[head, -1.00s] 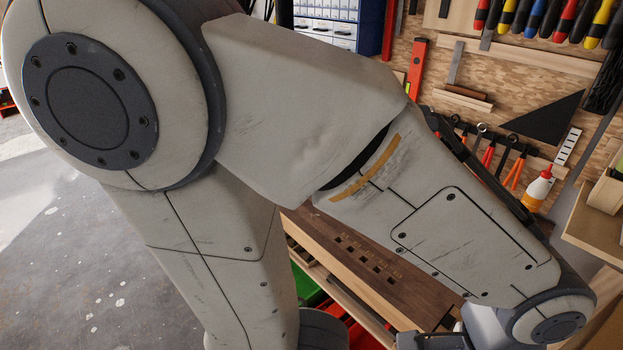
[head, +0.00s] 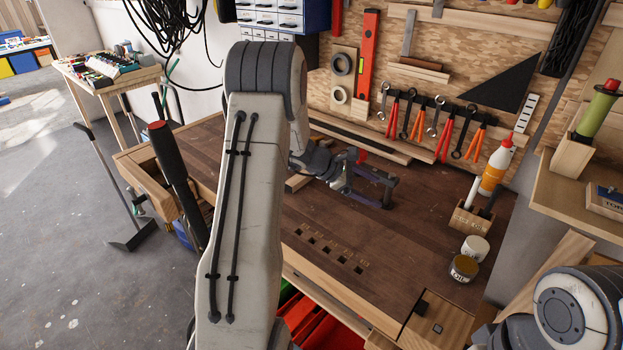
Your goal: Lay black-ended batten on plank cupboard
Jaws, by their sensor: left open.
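My left gripper (head: 385,190) is open and empty, over the dark brown workbench top (head: 330,215), in front of the tool wall. Long battens (head: 385,148) lie along the back of the bench behind it, pale wood with a dark strip among them. I cannot make out black ends on any of them. A short pale wood piece (head: 298,183) shows partly beside my left wrist, mostly hidden by the arm. I cannot clearly identify the plank cupboard; a pale wooden shelf unit (head: 560,205) stands at the right. My right arm shows at the lower right corner, its gripper out of view.
A glue bottle (head: 495,168), a wooden pen block (head: 470,217) and two small tins (head: 464,268) stand at the bench's right. Pliers and wrenches (head: 440,125) hang behind. Square holes mark the bench top near its front edge. The middle of the bench is clear.

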